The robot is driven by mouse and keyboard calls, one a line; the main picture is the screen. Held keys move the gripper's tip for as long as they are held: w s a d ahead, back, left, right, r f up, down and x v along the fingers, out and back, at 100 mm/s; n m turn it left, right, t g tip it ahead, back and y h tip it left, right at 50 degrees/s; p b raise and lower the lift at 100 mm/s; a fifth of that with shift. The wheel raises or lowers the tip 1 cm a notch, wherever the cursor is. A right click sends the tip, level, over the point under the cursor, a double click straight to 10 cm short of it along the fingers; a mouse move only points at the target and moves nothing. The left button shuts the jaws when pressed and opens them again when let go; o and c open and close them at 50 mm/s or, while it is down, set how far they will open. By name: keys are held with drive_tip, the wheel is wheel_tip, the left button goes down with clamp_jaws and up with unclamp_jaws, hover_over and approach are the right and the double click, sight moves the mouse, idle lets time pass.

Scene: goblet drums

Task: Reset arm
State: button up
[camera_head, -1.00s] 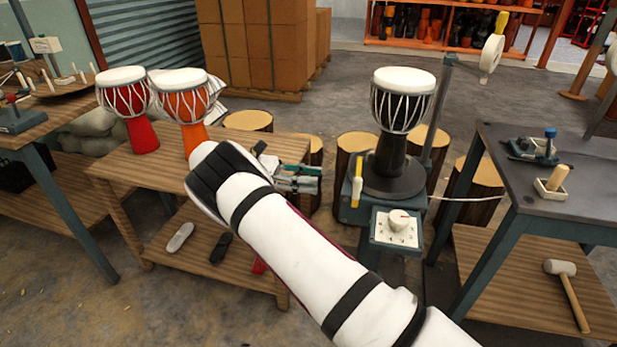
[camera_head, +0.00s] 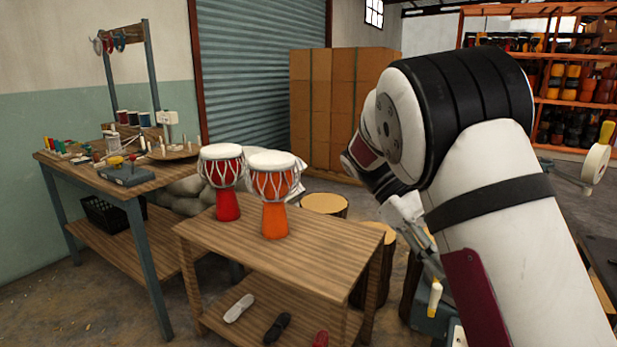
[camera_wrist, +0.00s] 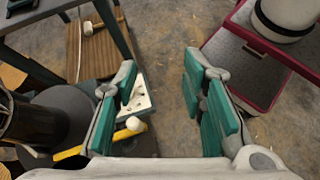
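My arm (camera_head: 500,220) is white with black bands and bends up large on the right of the head view. My gripper (camera_wrist: 160,75) shows in the wrist view with its two teal-padded fingers wide apart and nothing between them. It points down over the grey floor. In the head view the gripper is mostly hidden by my arm, so its fingers do not show clearly there. A red drum (camera_head: 228,205) and an orange drum (camera_head: 275,220) stand upright on a wooden table, clear of the arm.
A black drum (camera_wrist: 35,120) and a dial plate (camera_wrist: 138,92) are left of the gripper in the wrist view. A mallet (camera_wrist: 88,28) lies on a low shelf. A workbench (camera_head: 150,187) stands at the left. Cardboard boxes (camera_head: 335,90) are stacked behind. Bare floor lies below the gripper.

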drive_tip(key=s+r+m+t+y, duration=0.2)
drive_tip(key=s+r+y, duration=0.1)
drive_tip(key=s, duration=0.6)
drive_tip(key=s+r+m+t+y, duration=0.2)
drive_tip(key=s+r, duration=0.1)
drive_tip(key=s, duration=0.5)
drive_tip(key=s+a+f+m+t+y, duration=0.1)
drive_tip(key=s+a+f+m+t, duration=0.15)
drive_tip(key=s, duration=0.55)
drive_tip(key=s+a+f+m+t+y, duration=0.2)
drive_tip(key=s+a, duration=0.1)
drive_tip(key=s, duration=0.5)
wheel_tip(320, 180, up, 24)
drive_tip(key=t+p, duration=0.3)
drive_tip(key=p, duration=1.9)
drive_tip(key=shift+w+f+n, duration=0.25)
drive_tip(key=shift+n, duration=0.1)
drive_tip(key=shift+d, duration=0.1)
